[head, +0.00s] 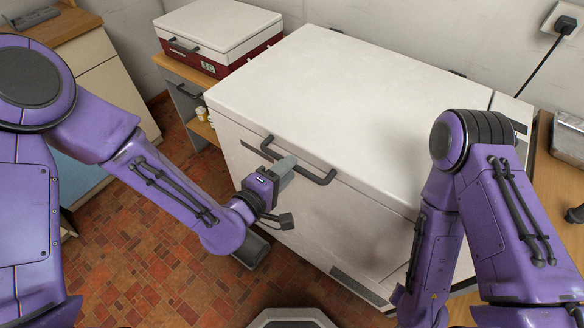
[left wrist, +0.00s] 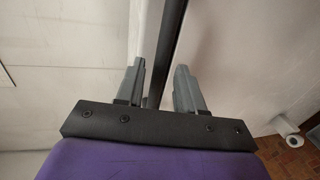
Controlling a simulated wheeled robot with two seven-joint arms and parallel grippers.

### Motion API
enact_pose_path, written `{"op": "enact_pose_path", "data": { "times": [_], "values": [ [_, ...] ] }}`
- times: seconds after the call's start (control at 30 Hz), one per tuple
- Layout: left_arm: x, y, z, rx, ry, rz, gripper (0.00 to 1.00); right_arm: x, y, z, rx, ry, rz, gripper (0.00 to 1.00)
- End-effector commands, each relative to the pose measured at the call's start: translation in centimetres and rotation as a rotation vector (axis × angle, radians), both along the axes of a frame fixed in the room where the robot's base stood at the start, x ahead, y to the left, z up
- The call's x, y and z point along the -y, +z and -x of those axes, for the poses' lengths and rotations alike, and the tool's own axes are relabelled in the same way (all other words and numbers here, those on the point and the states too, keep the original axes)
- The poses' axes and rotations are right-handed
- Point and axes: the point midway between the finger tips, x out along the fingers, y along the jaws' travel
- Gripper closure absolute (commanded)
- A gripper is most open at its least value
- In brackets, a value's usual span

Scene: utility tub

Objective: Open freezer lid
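The chest freezer (head: 330,225) is a large white box with a white lid (head: 345,100), which lies flat and closed. A dark bar handle (head: 318,178) is fixed along the lid's front edge. My left gripper (head: 288,165) is at the handle's middle, in front of the freezer. In the left wrist view its grey fingers (left wrist: 160,68) are open, with the dark handle bar (left wrist: 172,40) passing between them and a gap showing on each side. My right arm hangs in front of the freezer's right end. My right gripper is out of view.
A smaller red and white cooler (head: 222,35) sits on a wooden shelf unit behind left. A wooden counter (head: 550,180) with a metal tray stands at the right. A wall socket (head: 566,20) with a black cord is above. The tiled floor (head: 140,250) is clear at front left.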

Motion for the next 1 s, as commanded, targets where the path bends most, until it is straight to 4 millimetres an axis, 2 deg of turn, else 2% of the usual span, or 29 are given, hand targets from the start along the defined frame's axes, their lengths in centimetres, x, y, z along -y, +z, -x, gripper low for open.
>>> {"op": "enact_pose_path", "data": {
  "times": [0.2,0.47,0.5,0.6,0.83,1.0],
  "values": [
    [1.5,-0.4,-2.0,0.000,0.000,-0.001,0.63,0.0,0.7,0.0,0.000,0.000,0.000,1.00],
    [1.6,-0.5,-2.2,-0.001,0.001,-0.002,0.63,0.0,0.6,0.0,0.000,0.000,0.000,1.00],
    [1.6,-0.5,-2.2,-0.001,0.001,-0.002,0.69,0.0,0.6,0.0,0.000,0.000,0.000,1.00],
    [1.6,-0.5,-2.2,-0.001,0.001,-0.002,1.00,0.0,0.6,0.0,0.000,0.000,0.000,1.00],
    [1.6,-0.2,-2.3,0.000,0.001,-0.002,1.00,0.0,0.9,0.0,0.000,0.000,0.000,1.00],
    [1.8,2.3,-3.5,0.004,-0.003,0.000,1.00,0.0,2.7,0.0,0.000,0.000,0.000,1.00]
  ]
}}
